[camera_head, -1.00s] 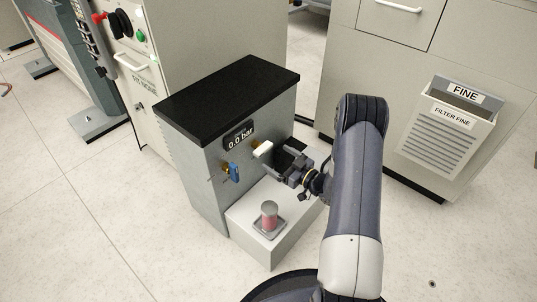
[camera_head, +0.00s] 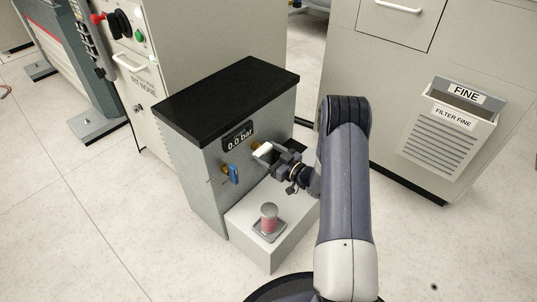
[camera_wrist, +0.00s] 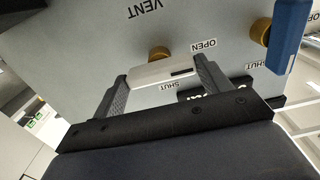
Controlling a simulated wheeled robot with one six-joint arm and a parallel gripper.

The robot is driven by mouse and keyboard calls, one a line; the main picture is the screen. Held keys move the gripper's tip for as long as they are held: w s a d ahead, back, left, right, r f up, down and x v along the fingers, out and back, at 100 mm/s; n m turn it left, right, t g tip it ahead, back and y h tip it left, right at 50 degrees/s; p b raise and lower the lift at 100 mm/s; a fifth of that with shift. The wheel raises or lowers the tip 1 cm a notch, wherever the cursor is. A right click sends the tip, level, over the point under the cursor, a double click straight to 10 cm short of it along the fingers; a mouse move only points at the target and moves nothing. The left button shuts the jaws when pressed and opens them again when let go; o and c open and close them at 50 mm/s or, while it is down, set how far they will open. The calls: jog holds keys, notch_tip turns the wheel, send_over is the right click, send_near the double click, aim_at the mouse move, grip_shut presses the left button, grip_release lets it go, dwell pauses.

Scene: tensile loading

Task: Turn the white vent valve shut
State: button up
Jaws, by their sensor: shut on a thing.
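The white vent valve handle (camera_wrist: 165,73) shows in the wrist view on a brass stem below the VENT label, with OPEN and SHUT marks beside it. It also shows in the head view (camera_head: 262,150) on the front of the grey unit (camera_head: 205,170). My gripper (camera_wrist: 163,82) is shut on the handle, with one finger at each end of it. In the head view my gripper (camera_head: 272,155) reaches the handle from the right. The handle lies about level with the OPEN–SHUT side markings; its exact setting is hard to tell.
A blue valve handle (camera_head: 234,174) sits left of the white one; it also shows in the wrist view (camera_wrist: 289,35). A display (camera_head: 239,138) reads 0.0 bar. A reddish cylinder (camera_head: 269,218) stands on the pale ledge below. A FILTER FINE bin (camera_head: 447,145) hangs at right.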

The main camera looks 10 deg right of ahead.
jog(key=c, duration=0.4)
jog(key=shift+m, duration=0.4)
jog(key=m, duration=0.3)
jog(key=shift+m+p, duration=0.3)
jog(key=shift+m, duration=0.1)
jog(key=m, duration=0.3)
jog(key=shift+m+p, duration=0.3)
jog(key=shift+p, duration=0.05)
jog(key=m+p, duration=0.1)
jog(key=m, duration=0.4)
jog(key=m+p, duration=0.1)
jog(key=m, duration=0.3)
jog(key=shift+m, duration=0.5)
